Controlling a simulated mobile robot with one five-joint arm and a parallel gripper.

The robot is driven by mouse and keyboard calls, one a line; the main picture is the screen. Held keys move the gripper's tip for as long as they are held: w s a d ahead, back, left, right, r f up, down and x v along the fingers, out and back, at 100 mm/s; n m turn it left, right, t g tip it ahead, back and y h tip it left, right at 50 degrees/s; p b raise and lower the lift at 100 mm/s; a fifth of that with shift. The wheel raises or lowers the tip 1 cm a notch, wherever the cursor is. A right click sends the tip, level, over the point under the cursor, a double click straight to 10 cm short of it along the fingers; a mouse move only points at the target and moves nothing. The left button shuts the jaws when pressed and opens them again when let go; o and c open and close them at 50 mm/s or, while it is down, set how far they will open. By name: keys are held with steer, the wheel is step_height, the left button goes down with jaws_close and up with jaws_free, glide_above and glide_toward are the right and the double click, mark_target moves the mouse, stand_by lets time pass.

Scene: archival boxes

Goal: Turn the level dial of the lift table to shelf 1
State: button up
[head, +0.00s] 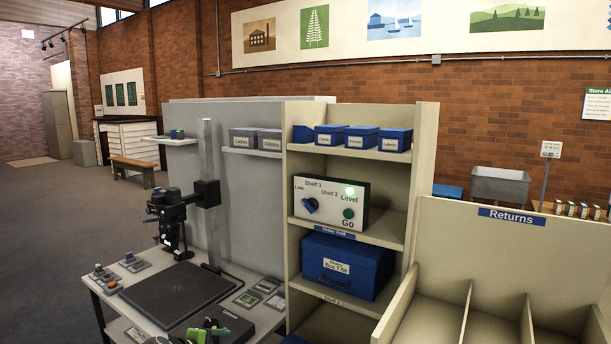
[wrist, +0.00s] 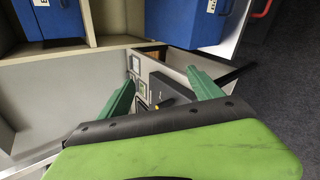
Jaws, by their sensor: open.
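The level dial (head: 310,206) is a blue knob on the left of a white control panel (head: 330,222), which stands on a middle shelf of the cream shelf unit. The panel bears the words Low, Shelf 1, Shelf 2 and Level around it. The knob sits slanted and seems to point up left towards Low. A green Go button (head: 348,213) is on the right, below a lit pale lamp (head: 350,191). My gripper (wrist: 160,76) is open, with two green fingers apart in the wrist view. The dial is not seen in the wrist view.
A blue box (head: 345,265) sits on the shelf below the panel, and small blue boxes (head: 363,139) above it. A table with a black board (head: 175,295) and a column stand (head: 207,190) is left. The Returns bin (head: 450,245) is right.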

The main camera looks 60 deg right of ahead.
steer(key=s+d+r+n+h+p, duration=0.15)
steer(key=d+r+p, duration=0.3)
steer(key=r, duration=0.45)
steer(key=s+d+r+n+h+p, duration=0.15)
steer(key=d+r+p, duration=0.3)
steer(key=r, duration=0.55)
steer(key=n+g+h+p, duration=0.1)
steer(key=n+h+p, duration=0.2)
steer(key=h+p, duration=0.3)
glide_toward(307, 206)
steer(key=shift+y, duration=0.7)
steer(key=d, duration=0.3)
steer(key=d+r, duration=0.1)
steer(key=d, duration=0.5)
steer(key=shift+d+r+p, duration=0.1)
steer(key=shift+r+p, duration=0.05)
steer(key=shift+p, duration=0.15)
steer(key=shift+c, duration=0.2)
